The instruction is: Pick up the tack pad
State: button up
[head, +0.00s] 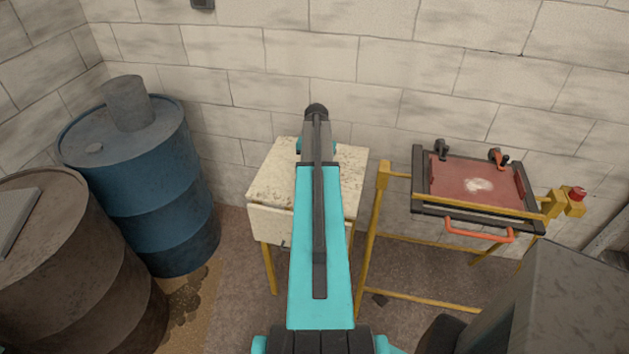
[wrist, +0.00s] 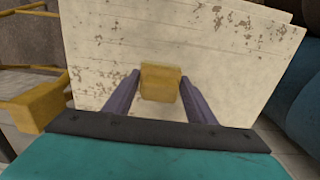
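The tack pad seems to be the small yellow block (wrist: 160,84) in the middle of the wrist view, seen against a worn cream surface. My gripper (wrist: 160,75) has its two purple fingers on either side of it, the tips level with its left and right sides. No clear gap shows between tips and block, but whether they touch it I cannot tell. Whether the block rests on the surface or is clear of it is also unclear. In the head view my arm hides both the gripper and the block.
A cream cabinet table (head: 270,182) with chipped paint stands by the wall, partly behind my arm. To its right is a yellow stand (head: 371,230) with a red-panelled frame (head: 465,180). A blue drum (head: 165,185) and a brown drum (head: 75,265) stand at left.

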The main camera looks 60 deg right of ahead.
jog(key=c, duration=0.4)
jog(key=shift+r, duration=0.1)
jog(key=shift+r+b, duration=1)
jog(key=shift+r, duration=0.6)
jog(key=s+a+b, duration=0.1)
jog(key=s+a, duration=0.2)
jog(key=s, duration=0.1)
jog(key=s+a+r+b, duration=0.1)
jog(key=s+a+b, duration=0.1)
jog(key=s+a, duration=0.1)
jog(key=s+a+b, duration=0.1)
jog(key=s+a, duration=0.2)
jog(key=s, duration=0.3)
jog(key=shift+a+r, duration=0.15)
jog(key=shift+r, duration=0.15)
